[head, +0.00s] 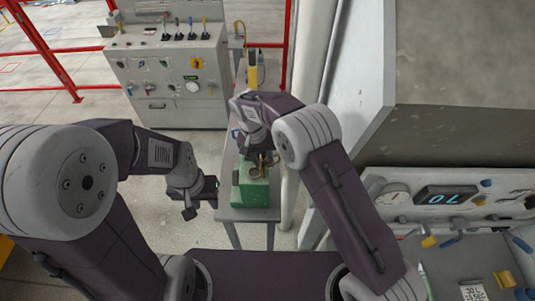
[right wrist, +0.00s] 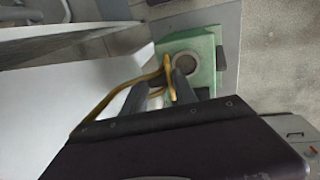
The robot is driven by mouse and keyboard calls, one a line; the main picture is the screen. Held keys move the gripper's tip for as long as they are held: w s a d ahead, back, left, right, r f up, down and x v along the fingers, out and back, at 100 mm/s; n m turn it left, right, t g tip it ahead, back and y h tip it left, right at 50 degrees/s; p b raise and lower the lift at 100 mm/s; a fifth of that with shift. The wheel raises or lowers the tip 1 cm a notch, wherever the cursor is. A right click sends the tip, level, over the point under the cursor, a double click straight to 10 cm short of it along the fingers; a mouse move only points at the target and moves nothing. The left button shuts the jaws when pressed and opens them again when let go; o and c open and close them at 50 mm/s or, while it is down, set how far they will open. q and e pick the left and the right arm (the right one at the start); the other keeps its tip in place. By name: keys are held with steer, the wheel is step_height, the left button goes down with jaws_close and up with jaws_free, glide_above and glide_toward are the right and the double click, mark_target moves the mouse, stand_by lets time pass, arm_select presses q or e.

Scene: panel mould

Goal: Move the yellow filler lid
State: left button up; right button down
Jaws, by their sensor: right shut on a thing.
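The yellow filler lid (right wrist: 169,72) is thin and seen nearly edge-on in the right wrist view. It stands beside the round opening (right wrist: 186,60) on top of the green box (right wrist: 208,72). My right gripper (right wrist: 164,84) is shut on the lid, with a yellow curved strip running off to the left. In the head view my right gripper (head: 262,160) is just above the green box (head: 252,187), and the lid is mostly hidden there. My left gripper (head: 202,199) is left of the box, empty, with its fingers apart.
The green box stands on a narrow grey bench (head: 230,214). A yellow item (head: 252,68) stands at the bench's far end. A control cabinet (head: 170,75) is behind on the left. A large pale panel (head: 345,120) and an instrument console (head: 440,200) stand right.

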steer(key=shift+w+a+r+h+p, duration=0.15)
steer(key=shift+a+h+p, duration=0.45)
steer(key=shift+h, duration=0.4)
steer(key=c, duration=1.1)
jaws_free()
steer(key=shift+d, duration=0.15)
